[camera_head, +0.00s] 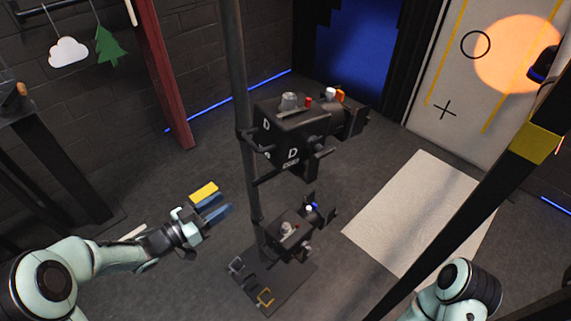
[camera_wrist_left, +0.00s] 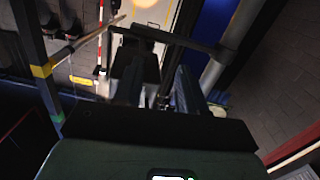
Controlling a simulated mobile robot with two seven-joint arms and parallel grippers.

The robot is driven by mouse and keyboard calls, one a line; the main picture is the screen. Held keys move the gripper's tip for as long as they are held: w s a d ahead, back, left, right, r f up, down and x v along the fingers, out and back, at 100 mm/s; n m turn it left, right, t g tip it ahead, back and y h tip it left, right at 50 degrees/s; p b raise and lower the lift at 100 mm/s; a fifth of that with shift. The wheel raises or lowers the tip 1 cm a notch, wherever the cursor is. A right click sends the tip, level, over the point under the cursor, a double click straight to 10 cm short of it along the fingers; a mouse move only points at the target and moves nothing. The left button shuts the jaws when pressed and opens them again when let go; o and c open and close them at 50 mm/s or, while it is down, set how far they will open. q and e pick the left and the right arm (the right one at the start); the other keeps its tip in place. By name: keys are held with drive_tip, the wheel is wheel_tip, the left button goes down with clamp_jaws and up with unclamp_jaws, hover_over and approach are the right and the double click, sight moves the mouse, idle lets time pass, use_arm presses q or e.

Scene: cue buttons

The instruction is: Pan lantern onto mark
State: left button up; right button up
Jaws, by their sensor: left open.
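A black stage lantern marked "D" (camera_head: 290,135) is mounted on a grey upright pole, with a grey knob and small red, white and orange parts on top. A smaller lantern (camera_head: 288,240) sits lower on the pole. An orange light spot (camera_head: 515,65) falls on the pale panel at upper right. A black circle mark (camera_head: 475,45) overlaps the spot's left edge; a black cross mark (camera_head: 445,110) lies below left, outside it. My left gripper (camera_head: 211,203) is open and empty, left of the pole and apart from both lanterns. My right gripper is out of view.
The grey pole (camera_head: 236,70) stands mid-scene. A dark diagonal bar with a yellow band (camera_head: 535,143) crosses the right side. A pale mat (camera_head: 420,215) lies on the floor. A white cloud (camera_head: 68,51) and green tree (camera_head: 111,46) hang at upper left.

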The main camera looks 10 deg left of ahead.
sight(264, 177)
use_arm(q)
drive_tip(key=w+d+r, duration=0.1)
drive_tip(key=w+d, duration=0.1)
drive_tip(key=d, duration=0.1)
drive_tip(key=w+d+r+m+h+p, duration=0.1)
drive_tip(key=w+d, duration=0.2)
drive_tip(key=d, duration=0.1)
drive_tip(key=w+d+r+m+g+p, duration=0.1)
drive_tip(key=w+d, duration=0.2)
drive_tip(key=shift+w+d+h, duration=0.25)
drive_tip(key=shift+d+h, duration=0.05)
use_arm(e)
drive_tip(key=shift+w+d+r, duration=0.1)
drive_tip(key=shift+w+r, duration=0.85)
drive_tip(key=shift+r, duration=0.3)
use_arm(q)
clamp_jaws()
